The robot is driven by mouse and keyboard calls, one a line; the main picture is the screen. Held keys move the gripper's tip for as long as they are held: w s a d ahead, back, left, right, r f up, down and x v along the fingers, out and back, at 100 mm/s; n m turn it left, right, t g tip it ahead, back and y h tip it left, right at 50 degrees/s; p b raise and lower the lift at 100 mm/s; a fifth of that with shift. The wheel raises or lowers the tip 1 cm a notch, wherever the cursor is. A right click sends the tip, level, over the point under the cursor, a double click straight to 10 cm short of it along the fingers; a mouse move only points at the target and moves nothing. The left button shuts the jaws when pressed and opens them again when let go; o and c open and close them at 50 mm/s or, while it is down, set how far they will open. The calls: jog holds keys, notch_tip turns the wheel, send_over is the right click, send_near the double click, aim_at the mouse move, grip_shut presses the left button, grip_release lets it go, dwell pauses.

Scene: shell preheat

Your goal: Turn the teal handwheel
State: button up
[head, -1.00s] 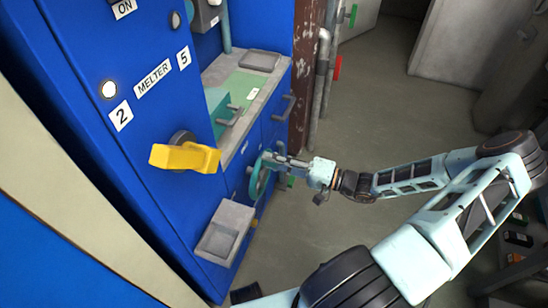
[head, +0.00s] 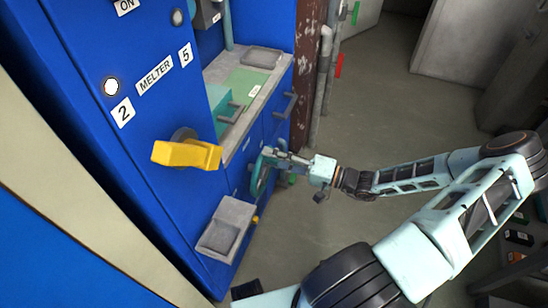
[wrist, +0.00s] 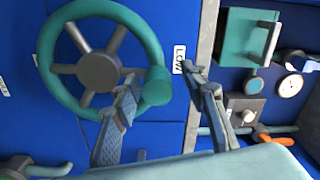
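The teal handwheel (wrist: 50,72) fills the left of the wrist view, with grey spokes, a grey hub and a teal knob (wrist: 155,90) on the right side of its rim. In the head view the handwheel (head: 257,180) shows nearly edge-on on the blue cabinet front. My gripper (wrist: 160,78) is open, one finger on each side of the knob. The left finger overlaps the rim and looks close to the knob; a gap shows between the knob and the right finger. I cannot tell whether either finger touches it. In the head view my gripper (head: 285,156) is at the wheel.
A yellow handle (head: 187,155) and a grey open box (head: 227,228) stick out from the cabinet left of the wheel. A grey drawer handle (head: 290,105) is beyond it.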

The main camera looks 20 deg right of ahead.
jog(key=v, duration=1.2)
jog(key=shift+c, duration=0.5)
